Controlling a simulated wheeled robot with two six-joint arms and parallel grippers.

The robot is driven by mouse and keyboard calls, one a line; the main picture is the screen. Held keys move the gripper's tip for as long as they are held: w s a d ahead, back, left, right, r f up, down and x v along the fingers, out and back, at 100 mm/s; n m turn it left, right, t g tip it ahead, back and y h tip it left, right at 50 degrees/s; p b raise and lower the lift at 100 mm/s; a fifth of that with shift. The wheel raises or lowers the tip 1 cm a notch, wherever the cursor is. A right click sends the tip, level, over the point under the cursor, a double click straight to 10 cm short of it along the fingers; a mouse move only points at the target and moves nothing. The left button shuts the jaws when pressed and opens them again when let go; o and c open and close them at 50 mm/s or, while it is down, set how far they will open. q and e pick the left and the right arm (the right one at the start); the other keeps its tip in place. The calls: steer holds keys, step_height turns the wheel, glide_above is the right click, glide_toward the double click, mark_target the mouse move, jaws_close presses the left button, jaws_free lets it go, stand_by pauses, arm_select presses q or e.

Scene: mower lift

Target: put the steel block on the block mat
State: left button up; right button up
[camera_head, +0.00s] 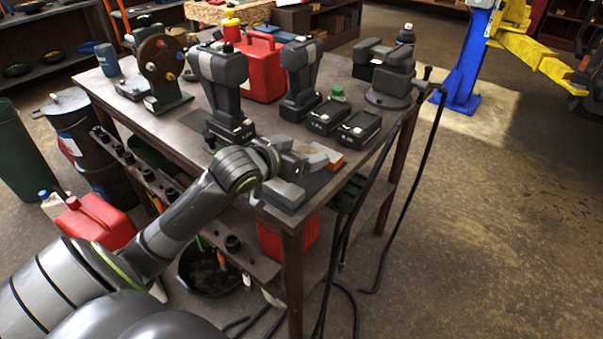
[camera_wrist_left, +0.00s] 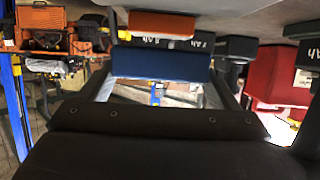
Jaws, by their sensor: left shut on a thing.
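My left gripper (camera_head: 303,168) is over the table's near right corner. In the left wrist view its fingers (camera_wrist_left: 165,85) are shut on a block (camera_wrist_left: 160,65), whose face looks dark blue there; I take it as the steel block. In the head view pale grey pieces show around the fingers, and I cannot tell clearly which is the block. A dark flat patch, seemingly the block mat (camera_head: 316,183), shows beside and partly under the gripper. Whether the block touches it is hidden. My right gripper is not in view.
An orange piece (camera_head: 334,160) lies just beyond the gripper. Black battery packs (camera_head: 358,129), two upright dark tools, a red can (camera_head: 262,68) and a vise (camera_head: 390,80) stand farther back on the table (camera_head: 180,120). Dark hoses hang at the table's right side.

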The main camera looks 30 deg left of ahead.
arm_select(q)
steer(key=shift+f, duration=2.45)
steer(key=o, duration=1.2)
steer(key=shift+f, duration=0.1)
steer(key=shift+c, duration=0.2)
steer(key=p+v, duration=0.1)
steer(key=v, duration=1.1)
